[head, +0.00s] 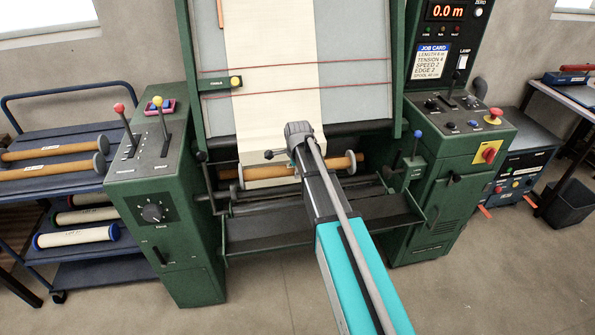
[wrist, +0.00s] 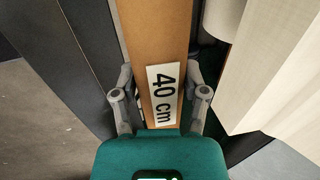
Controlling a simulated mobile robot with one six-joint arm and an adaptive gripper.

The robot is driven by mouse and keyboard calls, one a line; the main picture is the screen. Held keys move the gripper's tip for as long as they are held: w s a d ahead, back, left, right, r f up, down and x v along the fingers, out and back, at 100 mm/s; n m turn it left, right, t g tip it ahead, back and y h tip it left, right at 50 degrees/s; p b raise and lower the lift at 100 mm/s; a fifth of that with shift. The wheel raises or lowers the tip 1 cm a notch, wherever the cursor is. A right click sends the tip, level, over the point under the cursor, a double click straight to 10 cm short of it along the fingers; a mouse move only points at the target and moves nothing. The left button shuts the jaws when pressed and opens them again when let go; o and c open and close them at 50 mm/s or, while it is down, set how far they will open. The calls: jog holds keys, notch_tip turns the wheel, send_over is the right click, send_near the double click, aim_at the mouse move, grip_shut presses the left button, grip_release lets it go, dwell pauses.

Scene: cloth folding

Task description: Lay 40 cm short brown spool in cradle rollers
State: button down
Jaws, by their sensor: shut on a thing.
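A brown spool with grey end discs (head: 337,162) lies across the front of the green machine, below the cream cloth. In the wrist view the brown spool (wrist: 152,35) carries a white label reading "40 cm" (wrist: 164,95). My gripper (wrist: 160,88) is shut on the spool, one finger on each side of it. In the head view my arm hides the middle of the spool and my gripper. The cradle rollers (head: 250,208) are dark bars at the machine's front, close below the spool. I cannot tell whether the spool touches them.
Cream cloth (head: 270,90) hangs down the machine's sloped panel, close beside the spool in the wrist view. Control boxes with levers (head: 150,150) stand either side. A blue cart (head: 75,135) at left holds other spools (head: 50,168) and rolls (head: 75,237).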

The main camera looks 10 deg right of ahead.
jog(key=w+b+x, duration=0.1)
jog(key=b+x, duration=0.8)
jog(key=x, duration=0.1)
dwell(0.4)
jog(key=shift+f+b, duration=0.55)
jog(key=shift+b, duration=0.1)
dwell(1.0)
grip_release()
jog(key=shift+r, duration=0.1)
dwell(1.0)
